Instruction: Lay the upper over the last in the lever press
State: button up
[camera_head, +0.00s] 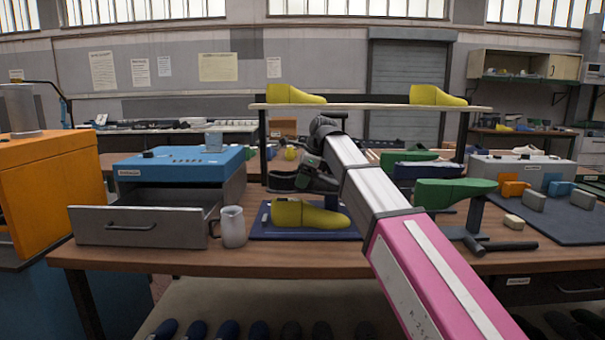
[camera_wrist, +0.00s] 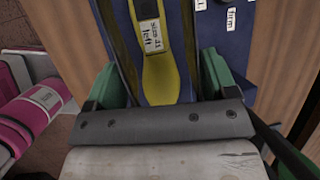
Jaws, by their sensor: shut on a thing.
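My gripper (camera_head: 313,168) is above the table behind the yellow last on the blue mat. It is shut on a dark shoe upper (camera_head: 288,182), partly hidden by my arm. In the wrist view, dark edges of the upper show between my green fingers (camera_wrist: 160,85). A yellow last (camera_head: 305,214) lies on the blue mat (camera_head: 262,233); in the wrist view it (camera_wrist: 160,65) bears a label reading size 41 left. A green last (camera_head: 455,192) sits on a dark stand with a lever (camera_head: 480,243), right of my arm; this looks like the lever press.
A grey open drawer (camera_head: 140,228) and white mug (camera_head: 232,228) are at the left. A shelf (camera_head: 370,106) with two yellow lasts spans the back. Another green last (camera_head: 405,157) is behind my arm. Blocks (camera_head: 534,200) lie on a dark mat at the right.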

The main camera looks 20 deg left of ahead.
aim_at(302, 208)
jog(key=shift+a+f, duration=0.1)
jog(key=shift+f, duration=5.5)
jog(key=shift+f, duration=0.6)
jog(key=o, duration=0.9)
jog(key=shift+r, duration=0.1)
jog(key=v, duration=1)
jog(key=shift+r, duration=0.3)
